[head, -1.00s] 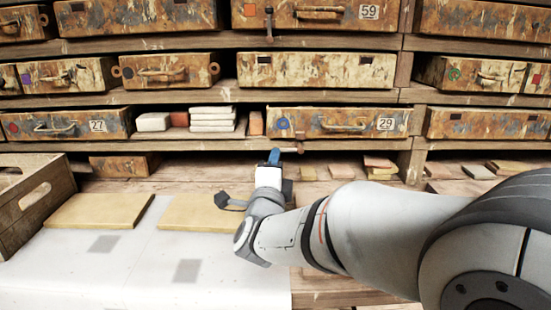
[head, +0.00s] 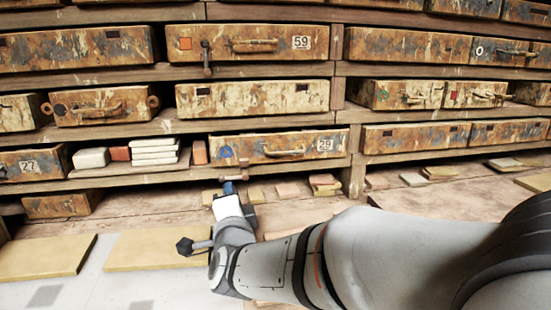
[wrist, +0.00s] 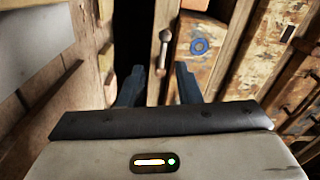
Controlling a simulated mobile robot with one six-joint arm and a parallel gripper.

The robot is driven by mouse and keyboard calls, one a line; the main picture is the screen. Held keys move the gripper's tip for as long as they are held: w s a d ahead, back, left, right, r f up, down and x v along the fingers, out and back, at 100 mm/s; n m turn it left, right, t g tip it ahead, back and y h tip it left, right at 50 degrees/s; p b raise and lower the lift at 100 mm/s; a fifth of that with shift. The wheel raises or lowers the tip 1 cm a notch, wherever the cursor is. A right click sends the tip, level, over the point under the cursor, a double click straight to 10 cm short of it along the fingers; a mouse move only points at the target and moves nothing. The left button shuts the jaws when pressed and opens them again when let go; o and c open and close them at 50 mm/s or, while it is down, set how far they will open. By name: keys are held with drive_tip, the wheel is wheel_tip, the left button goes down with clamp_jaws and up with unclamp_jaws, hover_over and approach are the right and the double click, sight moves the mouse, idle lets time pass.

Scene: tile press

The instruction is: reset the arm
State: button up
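My gripper (head: 229,187) is at the end of my outstretched arm, low in front of the shelves, just below the drawer marked 29 (head: 280,148). In the wrist view its two blue fingers (wrist: 158,84) are apart, with nothing held between them. A metal handle with a round knob (wrist: 164,50) shows beyond the gap. I cannot tell whether the fingers touch the shelf or the handle.
Rusty drawers, such as one marked 59 (head: 247,44), fill the shelves. White and red tiles (head: 153,151) sit left of drawer 29. Loose tiles (head: 323,182) lie on the wooden ledge (head: 395,203). Tan boards (head: 150,249) lie at lower left.

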drive_tip(key=s+d+r+n+g+p, duration=0.1)
drive_tip(key=s+d+n+g+p, duration=0.1)
drive_tip(key=d+n+g+p, duration=0.3)
drive_tip(key=s+d+r+n+g+p, duration=0.2)
drive_tip(key=d+n+p, duration=0.15)
drive_tip(key=d, duration=0.35)
drive_tip(key=s+d+r+n+g+h+p, duration=0.1)
drive_tip(key=s+d+n+g+h+p, duration=0.3)
drive_tip(key=s+d+g+p, duration=0.4)
drive_tip(key=s+d+p, duration=0.1)
drive_tip(key=s+d, duration=0.6)
drive_tip(key=s, duration=0.2)
drive_tip(key=shift+d, duration=0.3)
drive_tip(key=shift+s+n, duration=0.15)
drive_tip(key=shift+n, duration=0.1)
drive_tip(key=shift+c, duration=0.2)
